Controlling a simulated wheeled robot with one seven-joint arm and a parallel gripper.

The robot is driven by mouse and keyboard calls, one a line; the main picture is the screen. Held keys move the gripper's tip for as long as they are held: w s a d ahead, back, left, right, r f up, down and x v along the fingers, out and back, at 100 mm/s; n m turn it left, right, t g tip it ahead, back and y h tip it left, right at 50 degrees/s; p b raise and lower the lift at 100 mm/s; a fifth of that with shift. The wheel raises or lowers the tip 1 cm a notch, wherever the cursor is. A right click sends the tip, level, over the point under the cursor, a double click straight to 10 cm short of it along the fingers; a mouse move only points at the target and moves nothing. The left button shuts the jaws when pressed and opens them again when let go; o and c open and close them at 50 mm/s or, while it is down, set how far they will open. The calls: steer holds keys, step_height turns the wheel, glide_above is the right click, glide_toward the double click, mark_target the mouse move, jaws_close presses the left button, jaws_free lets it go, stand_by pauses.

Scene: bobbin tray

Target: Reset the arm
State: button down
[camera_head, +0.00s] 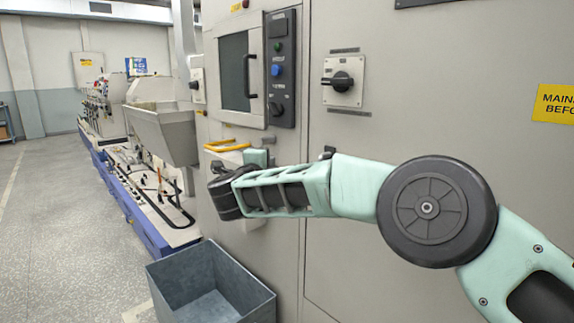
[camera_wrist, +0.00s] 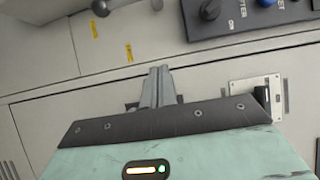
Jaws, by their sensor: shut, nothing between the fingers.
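My arm reaches in from the right in the head view, across the front of a grey machine cabinet. Its wrist end is beside the cabinet face, below the small window and button panel. My gripper's fingers (camera_wrist: 158,87) show in the wrist view, together and with nothing between them, in front of the cabinet's panel. The fingertips are hidden in the head view behind the wrist.
The grey cabinet (camera_head: 340,200) carries a rotary switch (camera_head: 342,82) and a button panel (camera_head: 280,70). An open blue-grey bin (camera_head: 213,285) stands on the floor below. Floor at the left is clear.

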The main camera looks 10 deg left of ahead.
steer(key=s+a+r+n+g+y+p, duration=0.3)
steer(key=s+a+r+n+y, duration=0.2)
steer(key=s+r+n+y, duration=0.45)
steer(key=s+d+n+g+y+p, duration=0.2)
steer(key=s+n+g, duration=0.3)
steer(key=s+n, duration=0.25)
steer(key=s+d+f+n+g+h+p, duration=0.1)
steer(key=s+d+f+n+g+h, duration=0.2)
steer(key=s+d, duration=0.6)
steer(key=s+d+f+n+g+h+p, duration=0.2)
steer(key=s+d, duration=0.8)
steer(key=d, duration=0.5)
steer(key=s+d+f+n+g+h+p, duration=0.2)
steer(key=s+d+f+n+g+h, duration=0.2)
steer(key=s+d, duration=0.6)
step_height(320, 180, down, 2)
steer(key=shift+d+f+g+h, duration=0.2)
steer(key=shift+d+g+h, duration=0.25)
steer(key=shift+d, duration=0.75)
